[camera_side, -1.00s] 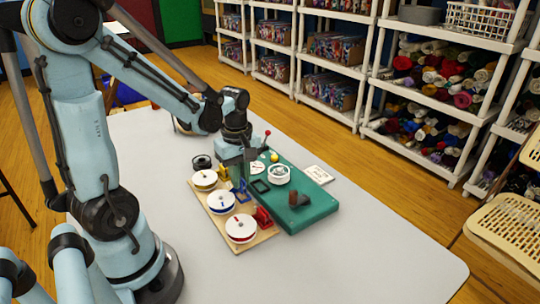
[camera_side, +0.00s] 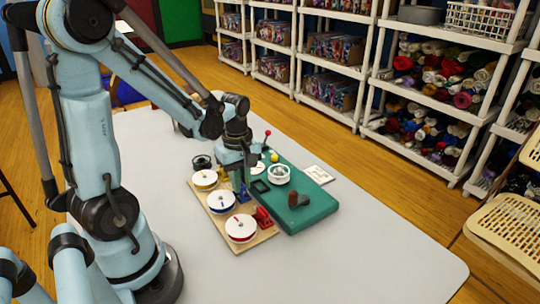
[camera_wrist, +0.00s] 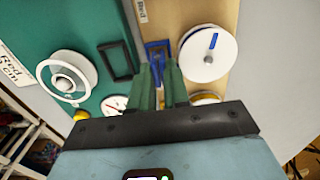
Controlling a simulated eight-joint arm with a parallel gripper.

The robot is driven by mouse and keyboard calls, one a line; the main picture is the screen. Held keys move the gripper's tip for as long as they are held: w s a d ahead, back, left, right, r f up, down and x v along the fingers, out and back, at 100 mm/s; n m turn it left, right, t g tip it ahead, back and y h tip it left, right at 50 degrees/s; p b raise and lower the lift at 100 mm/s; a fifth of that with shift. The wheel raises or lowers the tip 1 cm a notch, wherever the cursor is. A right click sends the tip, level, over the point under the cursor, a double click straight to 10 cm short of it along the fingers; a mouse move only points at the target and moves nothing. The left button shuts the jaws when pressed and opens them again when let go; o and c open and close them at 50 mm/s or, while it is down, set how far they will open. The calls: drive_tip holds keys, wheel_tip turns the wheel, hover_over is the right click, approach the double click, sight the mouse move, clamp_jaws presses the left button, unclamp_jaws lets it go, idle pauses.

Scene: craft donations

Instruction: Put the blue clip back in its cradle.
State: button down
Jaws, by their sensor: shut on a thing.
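My gripper (camera_side: 243,188) points down at the inner edge of the wooden board (camera_side: 262,238), next to the green board. In the wrist view its green fingers (camera_wrist: 160,70) are shut on the blue clip (camera_wrist: 156,47), which shows beyond the fingertips. The clip is beside the white spool with a blue mark (camera_wrist: 208,54). The fingers hide part of the clip and what lies under it. I cannot tell the cradle apart from the clip, or whether the clip is seated.
Yellow-marked (camera_side: 205,179) and red-marked (camera_side: 240,228) spools flank the blue one (camera_side: 221,201). A red clip (camera_side: 263,217) stands near my gripper. The front table is clear.

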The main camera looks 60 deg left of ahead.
drive_tip(key=shift+f, duration=0.35)
drive_tip(key=c, duration=1)
unclamp_jaws()
drive_tip(key=shift+r, duration=3.8)
